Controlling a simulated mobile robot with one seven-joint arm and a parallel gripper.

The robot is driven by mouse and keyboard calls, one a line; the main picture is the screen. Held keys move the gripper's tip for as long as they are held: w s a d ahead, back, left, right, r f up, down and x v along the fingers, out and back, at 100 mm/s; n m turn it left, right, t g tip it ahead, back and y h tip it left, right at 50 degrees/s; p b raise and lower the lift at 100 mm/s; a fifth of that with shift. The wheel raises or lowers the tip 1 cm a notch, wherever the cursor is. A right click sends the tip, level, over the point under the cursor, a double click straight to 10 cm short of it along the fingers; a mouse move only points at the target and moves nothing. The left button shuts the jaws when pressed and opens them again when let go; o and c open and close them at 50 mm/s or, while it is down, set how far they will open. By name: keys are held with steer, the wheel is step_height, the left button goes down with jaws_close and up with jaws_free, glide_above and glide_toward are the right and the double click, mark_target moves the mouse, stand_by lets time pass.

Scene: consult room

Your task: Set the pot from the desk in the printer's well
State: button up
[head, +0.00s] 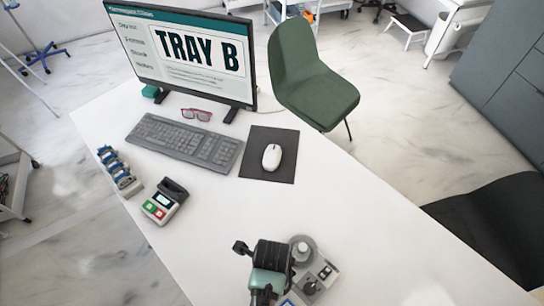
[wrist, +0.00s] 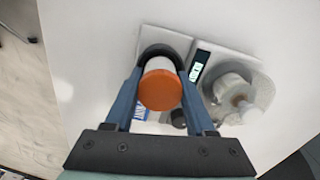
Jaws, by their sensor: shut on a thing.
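The pot (wrist: 160,90) has an orange lid and a pale body, and sits between the two blue fingers of my gripper (wrist: 161,77) in the wrist view. My gripper is shut on it. Just beyond the pot, a dark curved rim of the printer's well (wrist: 163,48) shows around its far side. I cannot tell whether the pot's bottom is inside the well or above it. The grey printer (head: 322,276) stands at the desk's near part in the head view, next to my gripper (head: 268,256). My gripper hides the pot and the well there.
The printer carries a pale roll (wrist: 233,92) and a small lit screen (wrist: 197,68).

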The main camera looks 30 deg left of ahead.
steer(key=shift+f, duration=0.55)
stand_by(0.4)
